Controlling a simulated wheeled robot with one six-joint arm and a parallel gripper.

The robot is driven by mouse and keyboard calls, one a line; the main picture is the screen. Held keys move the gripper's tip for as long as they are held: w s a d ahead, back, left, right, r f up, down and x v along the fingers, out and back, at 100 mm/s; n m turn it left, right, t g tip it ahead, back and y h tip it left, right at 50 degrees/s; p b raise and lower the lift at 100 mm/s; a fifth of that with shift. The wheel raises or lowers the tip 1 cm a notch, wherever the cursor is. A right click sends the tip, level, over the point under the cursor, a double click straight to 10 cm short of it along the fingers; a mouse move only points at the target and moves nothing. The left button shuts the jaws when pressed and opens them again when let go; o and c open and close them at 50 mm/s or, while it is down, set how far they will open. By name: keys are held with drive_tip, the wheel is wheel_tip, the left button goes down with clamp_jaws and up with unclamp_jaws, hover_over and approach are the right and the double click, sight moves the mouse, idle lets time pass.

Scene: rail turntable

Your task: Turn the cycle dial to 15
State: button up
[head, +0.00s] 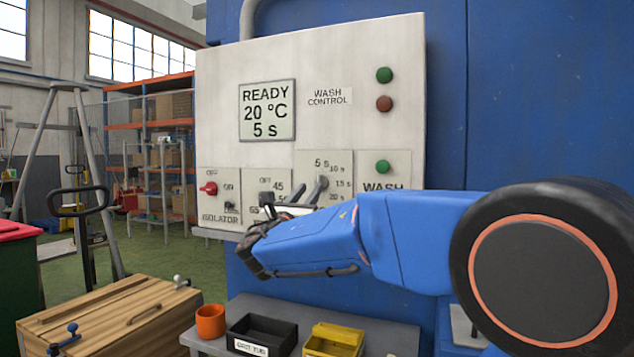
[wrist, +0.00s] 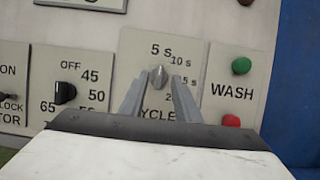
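The cycle dial (wrist: 158,76) is a small grey knob on the wash control panel, with 5 s, 10 s, 15 s and 20 s marked around it. Its pointer looks upright, toward 5 s; it also shows in the head view (head: 322,183). The display (head: 267,111) reads READY, 20 °C, 5 s. My gripper (wrist: 157,84) is open, with one finger on each side of the dial in the wrist view. I cannot tell whether the fingers touch it. The right finger partly covers the 15 s and 20 s marks.
Left of the dial are the black temperature knob (wrist: 65,93) and the red isolator switch (head: 209,188). The green WASH button (head: 382,167) is to the right, with a red button (wrist: 231,121) below. A shelf (head: 238,303) with bins stands under the panel.

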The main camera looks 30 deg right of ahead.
sight(318, 179)
drive_tip(key=x, duration=0.7)
drive_tip(key=c, duration=0.7)
